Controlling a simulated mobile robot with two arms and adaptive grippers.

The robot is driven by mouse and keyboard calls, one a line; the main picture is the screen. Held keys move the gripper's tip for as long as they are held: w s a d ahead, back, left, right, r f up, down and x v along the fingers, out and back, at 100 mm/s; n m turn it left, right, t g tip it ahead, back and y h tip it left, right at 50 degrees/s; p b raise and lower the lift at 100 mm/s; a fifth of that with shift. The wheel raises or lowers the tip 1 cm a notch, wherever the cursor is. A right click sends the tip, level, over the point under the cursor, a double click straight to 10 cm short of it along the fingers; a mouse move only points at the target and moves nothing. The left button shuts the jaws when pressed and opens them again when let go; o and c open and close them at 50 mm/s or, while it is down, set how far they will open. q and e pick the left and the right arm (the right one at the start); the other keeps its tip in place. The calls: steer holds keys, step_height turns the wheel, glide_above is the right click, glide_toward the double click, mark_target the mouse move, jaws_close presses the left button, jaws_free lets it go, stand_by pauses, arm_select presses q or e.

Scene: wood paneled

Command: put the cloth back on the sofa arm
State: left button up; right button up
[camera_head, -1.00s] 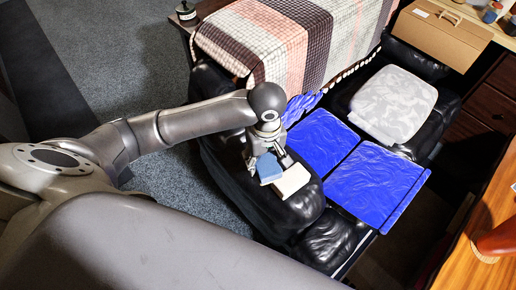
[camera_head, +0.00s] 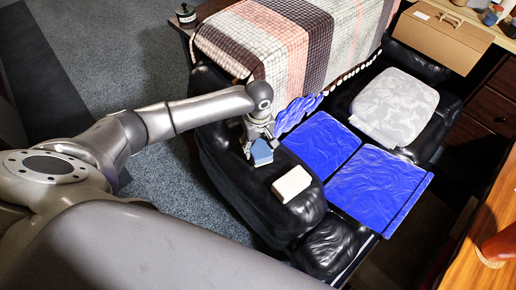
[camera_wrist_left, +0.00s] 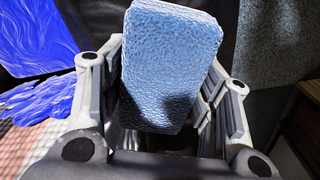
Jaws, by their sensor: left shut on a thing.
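My left gripper (camera_head: 259,142) points down over the black sofa arm (camera_head: 229,176). It is shut on a blue, folded, cloth-like block (camera_head: 262,155). In the left wrist view this blue block (camera_wrist_left: 172,60) stands between the two fingers, with a rough, textured face. A cream-white block (camera_head: 292,183) lies on top of the sofa arm, nearer the front end and apart from the blue one. I cannot tell whether the blue block touches the arm. My right gripper is not in view.
Bright blue cushions (camera_head: 375,183) cover the sofa seat. A plaid blanket (camera_head: 290,45) hangs over the back. A grey patterned cushion (camera_head: 394,105) lies on the far side. A cardboard box (camera_head: 440,33) and a wooden desk (camera_head: 492,225) stand right. Grey carpet (camera_head: 110,60) is clear at left.

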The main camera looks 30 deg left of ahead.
mark_target(258, 144)
arm_select(q)
steer(key=shift+f, duration=0.85)
steer(key=o, duration=0.9)
steer(key=shift+f, duration=0.15)
steer(key=shift+r, duration=0.4)
step_height(258, 144, up, 12)
steer(key=shift+f+p, duration=0.25)
steer(key=shift+p, duration=0.35)
